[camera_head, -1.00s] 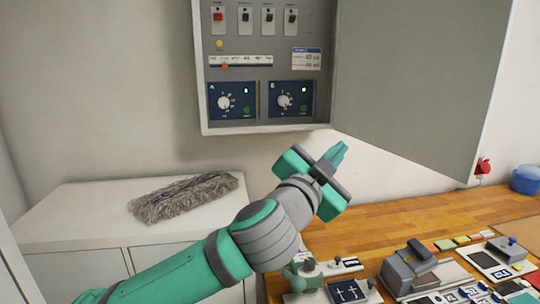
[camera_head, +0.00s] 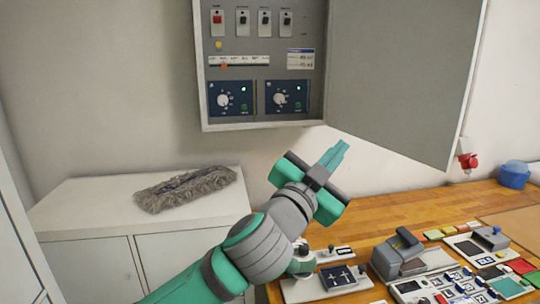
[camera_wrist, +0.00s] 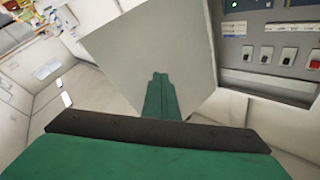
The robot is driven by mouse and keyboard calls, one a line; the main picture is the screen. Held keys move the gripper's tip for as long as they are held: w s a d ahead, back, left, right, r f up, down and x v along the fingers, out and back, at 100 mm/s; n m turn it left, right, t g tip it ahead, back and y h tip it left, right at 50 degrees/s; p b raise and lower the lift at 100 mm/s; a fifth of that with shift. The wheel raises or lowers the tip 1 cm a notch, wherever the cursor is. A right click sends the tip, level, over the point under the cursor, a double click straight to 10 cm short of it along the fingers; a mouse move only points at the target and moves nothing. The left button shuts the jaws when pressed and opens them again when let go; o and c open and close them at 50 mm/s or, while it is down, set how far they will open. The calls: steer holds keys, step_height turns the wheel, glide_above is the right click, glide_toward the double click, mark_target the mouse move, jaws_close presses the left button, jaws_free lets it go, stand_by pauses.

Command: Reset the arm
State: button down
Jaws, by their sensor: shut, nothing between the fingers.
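My gripper (camera_head: 333,155) is in the middle of the head view, its green fingers together and pointing up and to the right. It is empty and held above the wooden worktop, below the open control box (camera_head: 262,66). In the wrist view my gripper's fingers (camera_wrist: 159,80) lie side by side against the grey door behind them. My arm reaches up from the bottom of the head view and is bent at the wrist.
The control box door (camera_head: 400,80) hangs open to the right, near my fingertips in the picture. A grey mop head (camera_head: 185,189) lies on a white cabinet (camera_head: 90,205). The wooden worktop (camera_head: 385,208) carries a grey device (camera_head: 400,256), several small panels and a blue container (camera_head: 514,173).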

steer(key=s+a+f+n+t+y, duration=0.2)
steer(key=s+a+f+n+y, duration=0.3)
steer(key=f, duration=0.8)
steer(key=s+a+f+n+t+y, duration=0.1)
steer(key=s+f+n+y, duration=0.3)
steer(key=f+n, duration=0.6)
steer(key=s+a+f+n+t+y, duration=0.2)
steer(key=s+a+f+n+y, duration=0.2)
steer(key=f, duration=1.1)
steer(key=s+f+m+g, duration=0.1)
steer(key=s+f+g, duration=0.2)
steer(key=s+f, duration=0.95)
steer(key=s+a+f+m+g, duration=0.1)
steer(key=s+f+m, duration=0.1)
steer(key=s, duration=0.6)
steer(key=s+a+f+m+g, duration=0.2)
steer(key=s+f, duration=0.1)
steer(key=s, duration=0.6)
steer(key=shift+s+a+f, duration=0.15)
steer(key=shift+a+f, duration=0.05)
steer(key=shift+f, duration=0.1)
